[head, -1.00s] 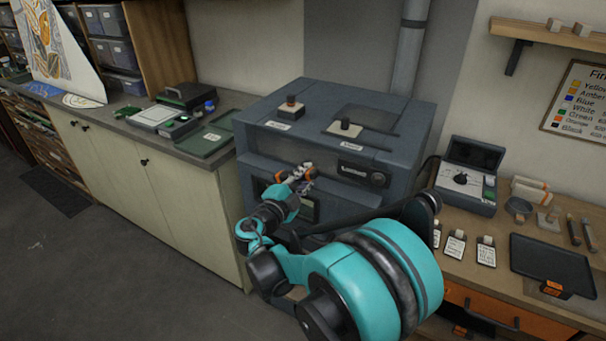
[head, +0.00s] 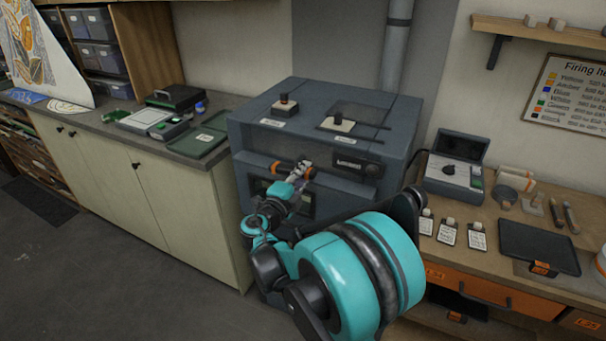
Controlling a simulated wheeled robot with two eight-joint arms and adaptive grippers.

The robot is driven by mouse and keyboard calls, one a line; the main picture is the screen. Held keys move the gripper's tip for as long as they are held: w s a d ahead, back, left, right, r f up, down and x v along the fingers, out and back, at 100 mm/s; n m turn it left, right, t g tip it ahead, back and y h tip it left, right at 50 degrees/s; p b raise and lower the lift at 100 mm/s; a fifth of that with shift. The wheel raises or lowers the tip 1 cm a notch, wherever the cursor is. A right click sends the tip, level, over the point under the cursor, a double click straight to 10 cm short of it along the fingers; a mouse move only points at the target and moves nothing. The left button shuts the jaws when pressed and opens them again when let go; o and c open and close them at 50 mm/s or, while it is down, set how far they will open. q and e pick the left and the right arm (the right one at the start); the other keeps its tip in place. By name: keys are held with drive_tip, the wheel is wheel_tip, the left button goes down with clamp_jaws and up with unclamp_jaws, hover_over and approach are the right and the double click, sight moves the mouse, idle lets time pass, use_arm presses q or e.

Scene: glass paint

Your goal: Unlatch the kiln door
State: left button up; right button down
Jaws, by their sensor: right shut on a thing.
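The kiln (head: 405,125) is a dark blue-grey box in the middle of the head view, with its door on the front. A horizontal bar with orange bands, the door latch handle (head: 277,169), crosses the upper front of the door. My right gripper (head: 302,169) reaches up from below and is shut on this handle; its fingers and my arm hide part of the handle and door. The door looks closed against the body. A dark window shows low on the door, partly behind my arm. My left gripper is not in view.
Two knobs on plates (head: 338,122) stand on the kiln's top. A control box (head: 455,170) with an open lid, several cards and a black tray (head: 538,246) lie on the right bench. A cream cabinet (head: 190,215) with a grey counter stands close on the kiln's left.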

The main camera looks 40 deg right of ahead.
drive_tip(key=shift+f, duration=0.1)
drive_tip(key=c, duration=1.4)
unclamp_jaws()
drive_tip(key=shift+o, duration=0.2)
drive_tip(key=shift+a, duration=0.1)
drive_tip(key=v, duration=1.2)
